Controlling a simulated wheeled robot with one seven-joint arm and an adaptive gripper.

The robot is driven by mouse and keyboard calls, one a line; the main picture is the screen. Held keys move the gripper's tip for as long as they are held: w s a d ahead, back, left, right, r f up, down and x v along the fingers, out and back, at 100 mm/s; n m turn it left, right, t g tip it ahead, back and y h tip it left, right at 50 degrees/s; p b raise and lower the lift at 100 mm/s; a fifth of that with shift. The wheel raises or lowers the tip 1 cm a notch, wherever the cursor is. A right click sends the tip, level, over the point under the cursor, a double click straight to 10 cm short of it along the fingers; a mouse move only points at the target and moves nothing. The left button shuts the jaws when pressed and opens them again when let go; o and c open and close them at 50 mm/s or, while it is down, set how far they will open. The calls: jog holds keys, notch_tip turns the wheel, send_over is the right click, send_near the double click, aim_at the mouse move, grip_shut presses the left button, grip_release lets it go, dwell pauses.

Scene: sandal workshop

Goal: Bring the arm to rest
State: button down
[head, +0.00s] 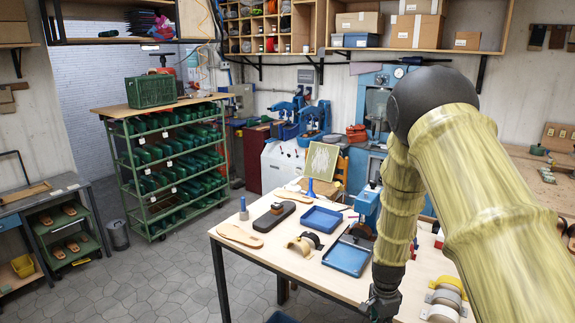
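My arm comes in from the right side of the head view, bends at a dark round joint and hangs down over the right part of the light wooden table (262,256). My gripper (380,308) is dark and points down near the bottom edge of the view. Its fingers are small, dark and partly cut off, so I cannot tell whether they are open or hold anything. The blue tray (347,258) lies to its left, and a second blue tray (321,219) lies farther back.
On the table are a sandal sole (240,236), a dark block tool (274,214) and a brown curved piece (303,244). Several curved pieces (446,296) lie right of my gripper. A green rack (170,165) stands left. Grey floor (180,280) is clear between.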

jog(key=s+f+n+b, duration=0.5)
jog(key=s+f+n, duration=0.3)
jog(key=s+f, duration=1.3)
jog(key=s+a+f+n+b, duration=0.2)
jog(key=s+f+n, duration=0.1)
jog(key=s, duration=0.6)
jog(key=s+a+f+n+b, duration=0.2)
jog(key=s+n, duration=0.2)
jog(key=s, duration=0.6)
jog(key=shift+f+y, duration=0.3)
jog(key=shift+f, duration=0.1)
